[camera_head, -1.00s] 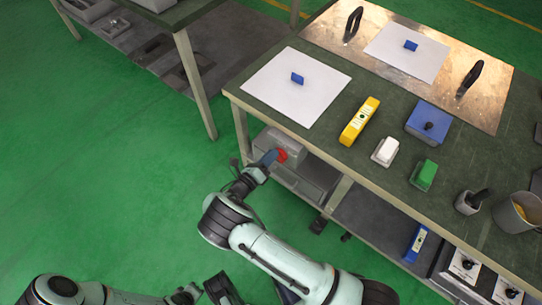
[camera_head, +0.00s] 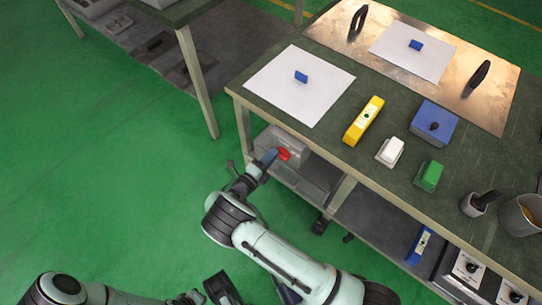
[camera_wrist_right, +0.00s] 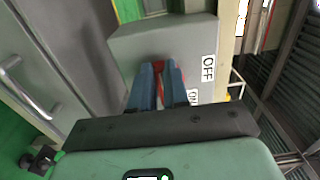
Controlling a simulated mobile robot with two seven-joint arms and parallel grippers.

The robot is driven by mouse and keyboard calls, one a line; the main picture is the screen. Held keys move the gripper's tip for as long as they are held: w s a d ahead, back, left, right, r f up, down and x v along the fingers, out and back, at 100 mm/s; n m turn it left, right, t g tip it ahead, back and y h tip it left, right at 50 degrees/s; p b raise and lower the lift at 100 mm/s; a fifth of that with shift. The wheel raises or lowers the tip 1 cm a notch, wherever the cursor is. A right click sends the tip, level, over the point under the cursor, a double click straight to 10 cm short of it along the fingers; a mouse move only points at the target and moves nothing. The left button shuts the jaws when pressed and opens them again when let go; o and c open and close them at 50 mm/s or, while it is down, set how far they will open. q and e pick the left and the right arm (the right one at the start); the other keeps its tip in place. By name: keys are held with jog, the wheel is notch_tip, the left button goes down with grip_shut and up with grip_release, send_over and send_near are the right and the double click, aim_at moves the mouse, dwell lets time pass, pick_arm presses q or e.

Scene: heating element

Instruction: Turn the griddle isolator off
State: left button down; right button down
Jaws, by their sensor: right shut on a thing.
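The griddle isolator is a grey box (camera_head: 291,143) under the near edge of the green-topped table, with a red handle (camera_head: 284,154) on its face. My right gripper (camera_head: 271,157) is at the handle, its blue fingers shut on it. In the right wrist view, the fingers (camera_wrist_right: 160,78) hide most of the red handle (camera_wrist_right: 158,63). An OFF label (camera_wrist_right: 208,68) shows on the box to the right of the fingers, and a partly hidden ON label (camera_wrist_right: 194,96) lies below it. My left arm is low in the head view; its fingertips are unclear.
The tabletop holds white sheets (camera_head: 277,88), a metal griddle plate (camera_head: 490,116), a yellow block (camera_head: 363,121), a blue box (camera_head: 432,126), and white and green blocks. A table leg (camera_head: 243,130) stands left of the isolator box. Green floor (camera_head: 110,190) is open to the left.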

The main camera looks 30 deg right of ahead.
jog(key=shift+f, duration=0.1)
dwell(0.4)
jog(key=c, duration=1.1)
grip_release()
pick_arm(q)
jog(key=w+r, duration=0.1)
jog(key=w+r+t+p, duration=0.1)
jog(key=w, duration=0.1)
jog(key=shift+d+r, duration=0.15)
jog(key=shift+d, duration=0.05)
pick_arm(e)
jog(key=v, duration=1.3)
jog(key=shift+s+a, duration=0.15)
jog(key=shift+a, duration=0.1)
pick_arm(q)
jog(key=shift+s, duration=0.1)
